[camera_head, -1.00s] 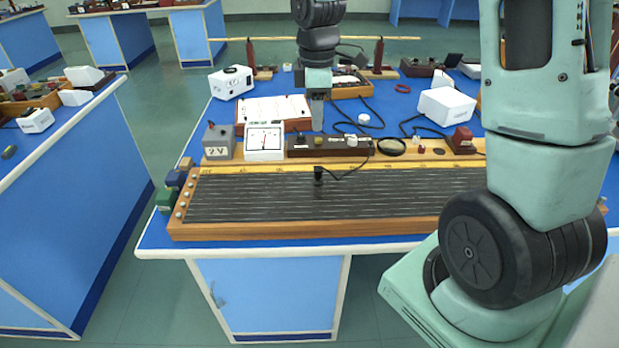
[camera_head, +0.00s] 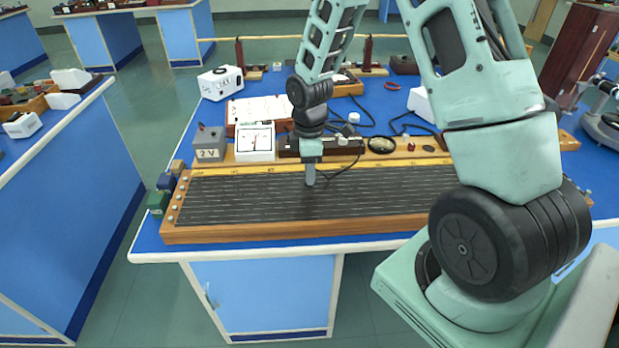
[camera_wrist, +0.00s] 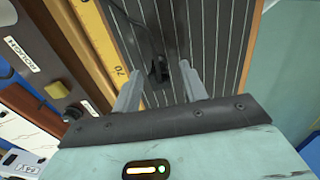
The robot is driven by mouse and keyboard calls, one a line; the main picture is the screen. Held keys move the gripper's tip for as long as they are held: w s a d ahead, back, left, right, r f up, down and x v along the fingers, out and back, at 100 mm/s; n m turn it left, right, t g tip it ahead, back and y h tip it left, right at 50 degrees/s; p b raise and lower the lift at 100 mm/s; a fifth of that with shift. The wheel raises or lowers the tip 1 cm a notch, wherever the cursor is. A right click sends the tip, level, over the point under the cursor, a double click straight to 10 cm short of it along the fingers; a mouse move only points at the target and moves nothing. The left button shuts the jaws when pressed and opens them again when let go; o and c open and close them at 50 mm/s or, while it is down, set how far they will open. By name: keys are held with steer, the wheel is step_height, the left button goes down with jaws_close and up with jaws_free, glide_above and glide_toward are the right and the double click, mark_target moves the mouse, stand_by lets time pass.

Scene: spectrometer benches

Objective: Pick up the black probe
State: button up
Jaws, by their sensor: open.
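The black probe (camera_wrist: 158,68) shows in the wrist view on the dark wire board (camera_wrist: 210,40), with a dark cable at its upper side. It lies between and beyond the two fingertips of my gripper (camera_wrist: 158,78), which are apart with nothing held. I cannot tell how high the fingertips are above the board.
Behind the board stand a grey 2 V box (camera_head: 209,144), a white meter (camera_head: 255,142) and a dark wooden switch box (camera_head: 340,146). A white boxed device (camera_head: 220,83) stands farther back. The bench's front edge (camera_head: 280,250) is clear.

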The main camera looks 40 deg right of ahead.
steer(key=shift+f, duration=0.6)
jaws_close()
steer(key=shift+r, duration=0.15)
